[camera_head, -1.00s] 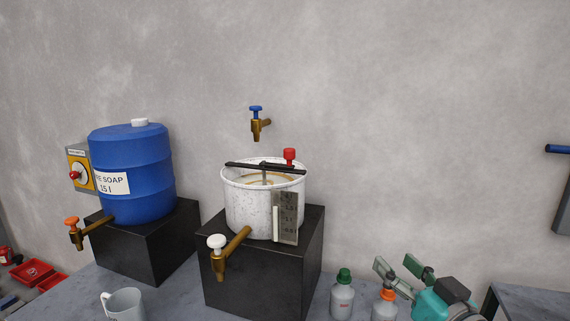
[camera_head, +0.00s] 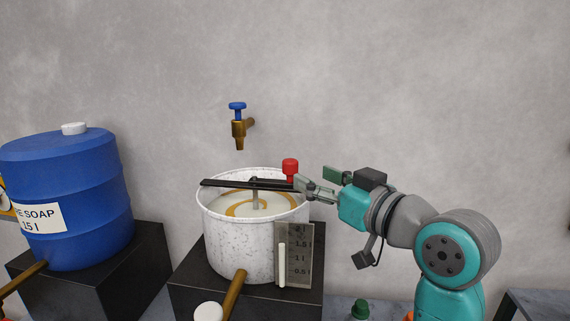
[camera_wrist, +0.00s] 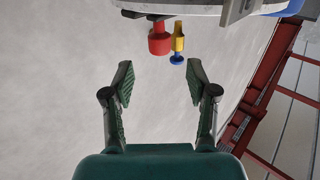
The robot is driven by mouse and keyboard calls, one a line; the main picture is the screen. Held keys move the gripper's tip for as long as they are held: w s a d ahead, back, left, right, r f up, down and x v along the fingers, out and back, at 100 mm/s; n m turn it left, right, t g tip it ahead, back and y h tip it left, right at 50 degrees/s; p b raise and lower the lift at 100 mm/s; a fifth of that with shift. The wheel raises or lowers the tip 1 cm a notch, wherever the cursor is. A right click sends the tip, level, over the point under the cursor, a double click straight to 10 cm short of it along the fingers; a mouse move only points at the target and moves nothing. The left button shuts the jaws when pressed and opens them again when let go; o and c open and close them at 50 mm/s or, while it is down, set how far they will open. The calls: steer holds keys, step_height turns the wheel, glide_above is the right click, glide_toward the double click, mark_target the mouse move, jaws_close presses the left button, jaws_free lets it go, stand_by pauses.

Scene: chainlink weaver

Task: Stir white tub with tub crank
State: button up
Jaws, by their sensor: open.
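The white tub (camera_head: 228,246) stands on a black block, with pale liquid and a tan swirl inside. The tub crank (camera_head: 235,184) is a dark bar across its rim on a central shaft. Its red knob (camera_head: 290,170) stands up at the bar's right end. My gripper (camera_head: 317,184) is open just right of the red knob, close to it in the head view; I cannot tell there whether they touch. In the wrist view the red knob (camera_wrist: 160,40) is beyond the open fingertips (camera_wrist: 160,75), apart from them and not between them.
A brass tap with a blue handle (camera_head: 238,118) is on the wall above the tub. A tub spout with a white handle (camera_head: 209,311) sticks out in front. A level gauge (camera_head: 294,254) is at the tub's right front. A blue barrel (camera_head: 75,195) stands at left.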

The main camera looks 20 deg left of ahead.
mark_target(295, 168)
steer(key=x, duration=0.8)
steer(key=shift+w+a, duration=0.1)
steer(key=shift+a, duration=0.1)
jaws_close()
